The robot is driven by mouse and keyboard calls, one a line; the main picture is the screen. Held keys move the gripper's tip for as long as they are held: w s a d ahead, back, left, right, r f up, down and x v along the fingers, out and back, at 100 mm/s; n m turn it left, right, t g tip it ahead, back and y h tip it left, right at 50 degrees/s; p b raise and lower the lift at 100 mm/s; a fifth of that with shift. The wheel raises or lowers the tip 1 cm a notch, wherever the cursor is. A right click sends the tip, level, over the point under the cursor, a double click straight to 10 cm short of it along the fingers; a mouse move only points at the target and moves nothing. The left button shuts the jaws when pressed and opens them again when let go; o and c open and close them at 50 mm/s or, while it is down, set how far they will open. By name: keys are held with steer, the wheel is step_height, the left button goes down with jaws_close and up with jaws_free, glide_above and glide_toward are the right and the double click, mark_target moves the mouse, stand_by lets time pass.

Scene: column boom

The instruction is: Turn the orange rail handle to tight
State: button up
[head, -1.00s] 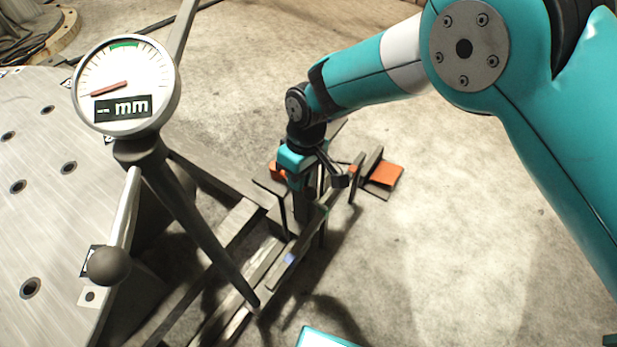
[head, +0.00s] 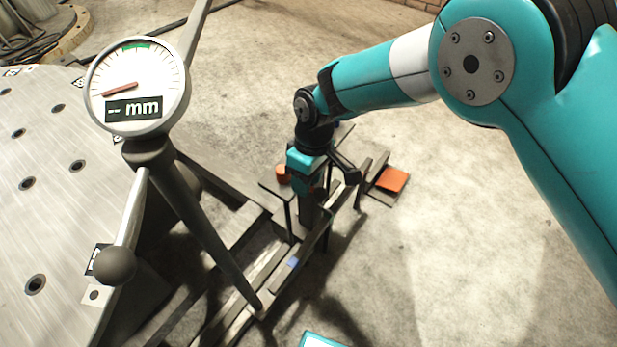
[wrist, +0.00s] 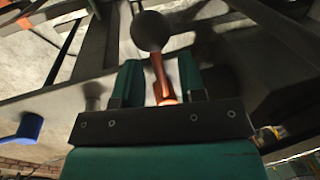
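The orange rail handle (wrist: 163,80) shows in the wrist view as an orange rod with a dark ball knob (wrist: 150,30) at its far end. My gripper (wrist: 160,76) has its two teal fingers on either side of the rod, with narrow gaps visible, so it looks open around the handle. In the head view my gripper (head: 307,180) points down over the dark rail frame; its fingertips and the handle are mostly hidden there. A round dial gauge (head: 138,86) marked "mm" stands at left, its red needle pointing left, away from the green band.
A metal table (head: 50,200) with holes fills the left side. A lever with a dark ball (head: 114,265) stands at its edge. Dark rails (head: 262,275) lie below my gripper. An orange plate (head: 394,179) sits to its right. The concrete floor at right is clear.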

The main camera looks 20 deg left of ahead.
steer(key=shift+w, duration=0.1)
steer(key=w+r+p, duration=0.1)
steer(key=w+r, duration=0.2)
steer(key=r, duration=1.4)
steer(key=shift+w+d+p, duration=0.15)
steer(key=shift+d+p, duration=0.2)
steer(key=shift+d, duration=0.05)
steer(key=shift+r, duration=0.1)
steer(key=s+d+r+m+y, duration=0.2)
steer(key=d+r+m, duration=0.2)
steer(key=d+r, duration=0.9)
steer(key=s+d+m+t+y, duration=0.2)
steer(key=s+d+m, duration=0.3)
steer(key=s+d, duration=1.1)
step_height(320, 180, up, 15)
steer(key=w+d+p, duration=0.1)
steer(key=p, duration=1.3)
steer(key=shift+w+f+p, duration=0.15)
steer(key=shift+p, duration=0.25)
